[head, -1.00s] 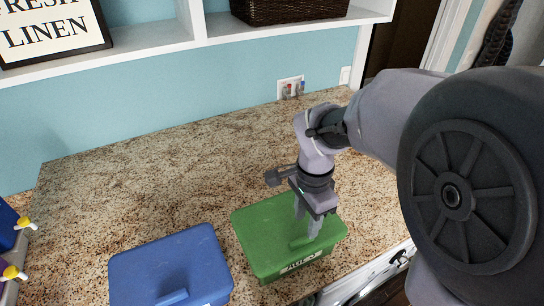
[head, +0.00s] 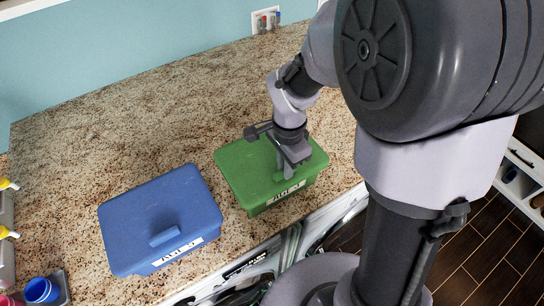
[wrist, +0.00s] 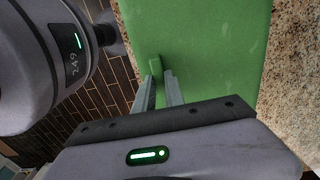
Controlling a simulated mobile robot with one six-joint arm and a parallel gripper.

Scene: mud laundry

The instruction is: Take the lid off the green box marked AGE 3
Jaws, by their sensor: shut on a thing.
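The green box (head: 257,209) with a white label reading AGE 3 stands near the front edge of the countertop. Its flat green lid (head: 240,165) sits on top, with no clear gap showing between lid and box. My gripper (head: 284,173) points down over the lid and is shut on the lid's handle. In the wrist view, my gripper's two fingers (wrist: 161,84) are on either side of the small green handle (wrist: 155,65) on the lid (wrist: 215,60). The fingers partly hide the handle in the head view.
A blue lidded box (head: 140,215) with its own label stands left of the green one. The speckled countertop (head: 150,120) behind both is clear. Pump bottles (head: 8,233) and a blue cup (head: 40,290) are at the far left.

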